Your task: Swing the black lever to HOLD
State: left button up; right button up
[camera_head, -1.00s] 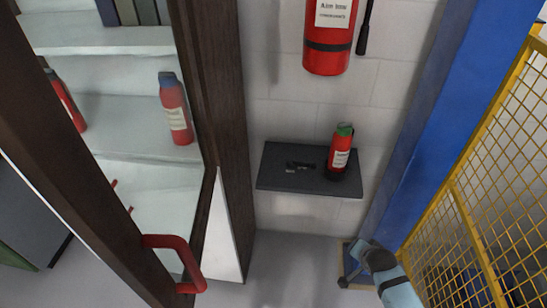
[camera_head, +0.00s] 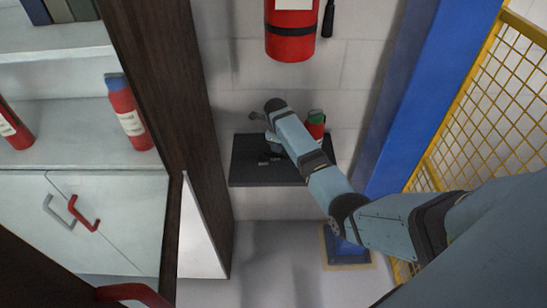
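The black lever (camera_head: 273,152) is on the dark wall shelf (camera_head: 245,173), with small pale label marks (camera_head: 263,163) in front of it. My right arm hides part of the lever, so its exact position is not clear. My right gripper (camera_head: 261,126) hangs over the shelf, just above and to the left of the lever in the picture. Its grey fingers appear apart, with nothing seen between them. Whether it touches the lever cannot be told. My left gripper is not in view.
A small red extinguisher with a green top (camera_head: 316,125) stands on the shelf, partly behind my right arm. A large red extinguisher (camera_head: 290,35) hangs above. A dark wooden cabinet (camera_head: 165,110) stands left; a blue post (camera_head: 400,90) and yellow mesh fence (camera_head: 490,110) stand right.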

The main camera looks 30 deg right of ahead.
aim_at(280, 155)
jog(key=f, duration=0.3)
jog(key=d+f, duration=0.1)
jog(key=f, duration=0.2)
jog(key=w+f+b, duration=0.1)
jog(key=f, duration=0.2)
jog(key=shift+w+d+f, duration=0.1)
jog(key=shift+d+f, duration=0.15)
jog(key=shift+f, duration=0.1)
jog(key=c, duration=0.7)
grip_shut()
